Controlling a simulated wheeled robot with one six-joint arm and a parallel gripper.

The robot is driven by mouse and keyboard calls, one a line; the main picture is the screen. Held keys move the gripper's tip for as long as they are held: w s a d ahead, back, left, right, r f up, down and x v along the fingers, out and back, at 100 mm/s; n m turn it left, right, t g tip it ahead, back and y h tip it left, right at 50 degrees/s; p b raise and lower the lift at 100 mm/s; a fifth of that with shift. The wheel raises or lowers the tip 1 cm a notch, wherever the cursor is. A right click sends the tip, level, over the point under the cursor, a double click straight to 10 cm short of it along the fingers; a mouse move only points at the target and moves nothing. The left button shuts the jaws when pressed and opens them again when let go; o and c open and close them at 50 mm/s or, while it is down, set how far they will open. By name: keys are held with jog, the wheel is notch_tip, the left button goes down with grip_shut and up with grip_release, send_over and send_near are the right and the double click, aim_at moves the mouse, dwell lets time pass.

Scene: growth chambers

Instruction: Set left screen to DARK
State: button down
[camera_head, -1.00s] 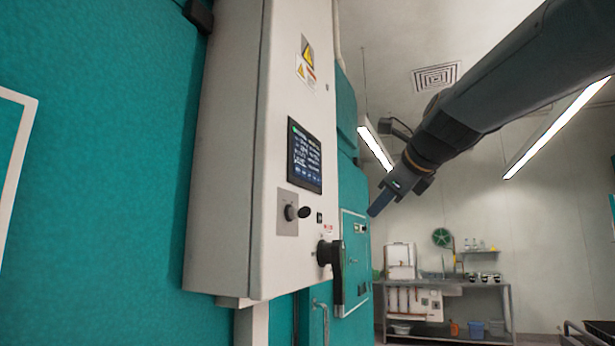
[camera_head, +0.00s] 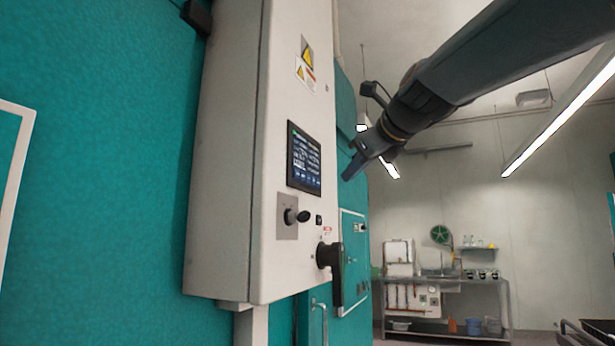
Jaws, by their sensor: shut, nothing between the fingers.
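A dark touch screen (camera_head: 304,158) with small white text and a row of blue buttons along its bottom is set in the face of a pale control cabinet (camera_head: 228,160). The text is too small to read. My gripper (camera_head: 348,176) is shut and empty, to the right of the screen and apart from it. Its fingers point down and to the left. No second screen is in view.
Below the screen are a black rotary knob (camera_head: 297,216) and a large black handle (camera_head: 331,262), both sticking out from the cabinet. Teal chamber walls (camera_head: 110,150) stand at left and behind. A metal bench (camera_head: 450,290) stands far back.

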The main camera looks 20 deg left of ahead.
jog(key=a+p, duration=0.4)
jog(key=a, duration=0.2)
jog(key=shift+w+a, duration=0.2)
jog(key=shift+a, duration=0.15)
jog(key=shift+a+p, duration=0.7)
jog(key=shift+p, duration=0.55)
dwell(2.3)
jog(key=shift+d, duration=0.1)
jog(key=shift+d+b, duration=0.3)
jog(key=shift+d, duration=0.35)
jog(key=d+b, duration=0.1)
jog(key=d, duration=0.1)
jog(key=d+b, duration=0.1)
jog(key=d, duration=0.2)
jog(key=shift+s+b, duration=0.2)
jog(key=shift+b, duration=0.1)
